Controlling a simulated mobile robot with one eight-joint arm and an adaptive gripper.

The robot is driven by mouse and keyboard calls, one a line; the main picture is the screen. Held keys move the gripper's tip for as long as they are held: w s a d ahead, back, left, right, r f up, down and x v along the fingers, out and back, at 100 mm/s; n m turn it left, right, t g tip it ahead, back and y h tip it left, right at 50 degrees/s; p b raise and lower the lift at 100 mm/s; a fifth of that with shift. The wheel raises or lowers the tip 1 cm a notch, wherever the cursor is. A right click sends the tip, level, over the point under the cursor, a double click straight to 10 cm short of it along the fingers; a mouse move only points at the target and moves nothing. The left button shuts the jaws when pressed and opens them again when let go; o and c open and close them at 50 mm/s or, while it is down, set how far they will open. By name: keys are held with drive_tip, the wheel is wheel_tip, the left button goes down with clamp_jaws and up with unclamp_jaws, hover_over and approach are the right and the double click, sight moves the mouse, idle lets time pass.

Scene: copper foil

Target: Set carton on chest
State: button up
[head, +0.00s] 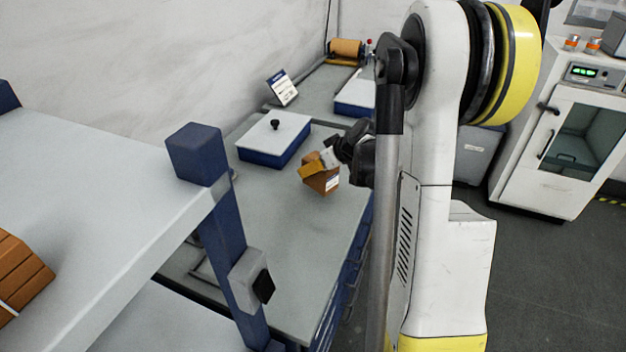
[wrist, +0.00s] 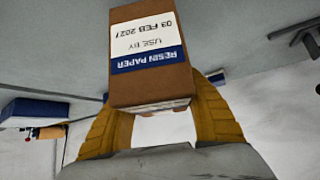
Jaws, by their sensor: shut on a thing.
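The carton is a small brown box (head: 325,184) with a white and blue label. In the wrist view its label (wrist: 148,45) reads "RESIN PAPER", upside down. My gripper (head: 316,170) has its yellow-orange fingers on either side of the carton, shut on it; the fingers also show in the wrist view (wrist: 158,112). The carton is at or just above a grey top (head: 270,210) with blue drawer fronts below, which may be the chest. I cannot tell whether the carton touches that top. My arm hides part of the right side.
A blue box with a white knobbed lid (head: 262,155) stands left of the carton, near the wall. Another blue box with a pale lid (head: 355,95) and a small sign (head: 282,87) are farther back. A pale shelf with a blue post (head: 222,230) is in front at left.

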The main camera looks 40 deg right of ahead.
sight(313, 176)
drive_tip(key=shift+f+b, duration=0.9)
drive_tip(key=shift+f, duration=0.95)
drive_tip(key=shift+f, duration=0.1)
drive_tip(key=o, duration=1.4)
drive_tip(key=shift+c, duration=0.2)
